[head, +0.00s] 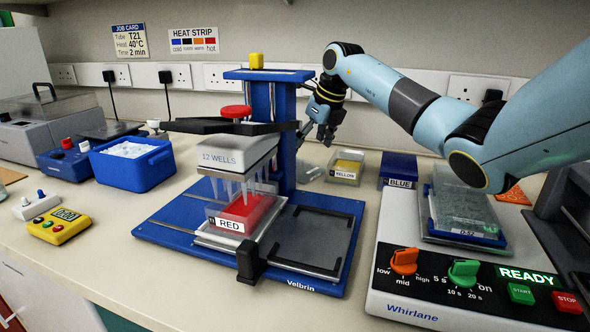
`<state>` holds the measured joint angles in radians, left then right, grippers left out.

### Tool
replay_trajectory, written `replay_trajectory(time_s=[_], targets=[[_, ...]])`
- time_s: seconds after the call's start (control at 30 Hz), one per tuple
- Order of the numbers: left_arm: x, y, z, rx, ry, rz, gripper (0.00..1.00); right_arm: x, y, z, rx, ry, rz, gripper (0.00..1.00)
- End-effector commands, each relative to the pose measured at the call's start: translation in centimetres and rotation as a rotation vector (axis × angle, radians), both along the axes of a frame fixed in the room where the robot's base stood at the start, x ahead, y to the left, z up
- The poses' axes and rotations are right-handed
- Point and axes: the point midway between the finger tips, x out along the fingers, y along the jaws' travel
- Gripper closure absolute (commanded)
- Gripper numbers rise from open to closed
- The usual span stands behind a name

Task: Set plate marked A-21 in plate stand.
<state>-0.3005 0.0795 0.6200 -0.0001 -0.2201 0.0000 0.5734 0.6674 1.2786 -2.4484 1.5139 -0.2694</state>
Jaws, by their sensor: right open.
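I cannot make out a plate marked A-21 in the head view. A clear well plate (464,208) sits in a blue-edged holder on the Whirlane machine at the right; its small label looks like D-52. I cannot pick out a plate stand for certain. My right gripper (322,132) is behind and right of the blue pipetting press column, near the back wall. It is open, with no plate seen in it; the column is close to its left side. My left gripper is out of view.
The Velbrin press (284,148) holds a 12 WELLS head over a red RED tray (246,212). Its right bay (312,240) is empty. YELLOW (346,168) and BLUE (398,172) boxes stand behind. A blue ice tub (128,172) and yellow remote (60,225) are left. The Whirlane machine (408,312) shows READY.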

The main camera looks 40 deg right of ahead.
Motion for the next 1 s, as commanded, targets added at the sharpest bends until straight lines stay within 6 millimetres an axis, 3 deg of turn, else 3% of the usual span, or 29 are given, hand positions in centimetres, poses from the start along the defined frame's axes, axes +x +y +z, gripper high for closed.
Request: replay_trajectory(time_s=[0.43, 0.73, 1.0], targets=[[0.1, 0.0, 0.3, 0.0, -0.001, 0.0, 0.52, 2.1, 0.4, -5.0, 0.003, -0.002, 0.001, 0.0], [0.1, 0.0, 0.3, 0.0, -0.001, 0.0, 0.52, 2.4, 0.4, -5.6, 0.0, -0.002, 0.001, 0.0], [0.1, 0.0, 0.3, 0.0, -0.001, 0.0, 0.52, 2.3, 0.4, -5.6, 0.001, -0.002, 0.001, 0.35]])
